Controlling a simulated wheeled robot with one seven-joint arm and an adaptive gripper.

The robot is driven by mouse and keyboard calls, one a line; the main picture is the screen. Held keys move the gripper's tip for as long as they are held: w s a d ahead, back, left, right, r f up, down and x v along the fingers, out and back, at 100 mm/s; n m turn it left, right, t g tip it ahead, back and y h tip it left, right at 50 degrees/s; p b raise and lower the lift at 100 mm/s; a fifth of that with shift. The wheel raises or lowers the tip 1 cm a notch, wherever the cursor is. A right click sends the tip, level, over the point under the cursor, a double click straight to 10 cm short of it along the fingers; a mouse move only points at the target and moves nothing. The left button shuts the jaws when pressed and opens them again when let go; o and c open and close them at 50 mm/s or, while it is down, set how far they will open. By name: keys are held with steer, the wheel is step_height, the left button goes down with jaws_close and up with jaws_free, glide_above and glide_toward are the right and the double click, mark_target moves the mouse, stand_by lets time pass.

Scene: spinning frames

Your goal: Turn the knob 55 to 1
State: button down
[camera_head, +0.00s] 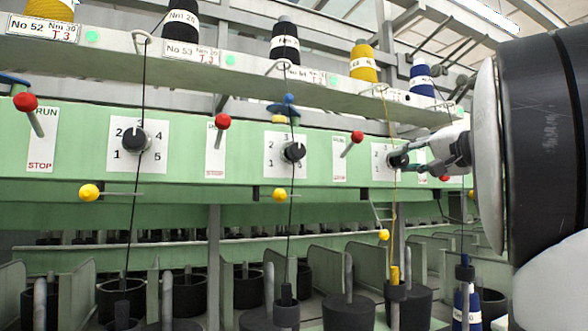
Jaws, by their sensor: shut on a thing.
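My gripper (409,158) reaches in from the right and is shut on a black knob (396,161), the rightmost dial I can make out. Its white plate (380,150) shows a 2 and a 1 on the left side; the right side is hidden behind the gripper. The knob's pointer direction cannot be read. The label on the ledge above it (398,95) is too small to read, so I cannot confirm the number 55.
Two more black knobs, left (135,139) and middle (293,152), sit on the green panel (250,150). Red-ball levers (222,122) and yellow-ball levers (89,192) stick out. Threads hang from bobbins (285,42) past the dials. My arm fills the right side.

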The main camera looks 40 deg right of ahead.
steer(key=shift+f, duration=0.1)
stand_by(0.3)
steer(key=c, duration=1.3)
jaws_free()
steer(key=v, duration=1.2)
steer(key=shift+w, duration=0.1)
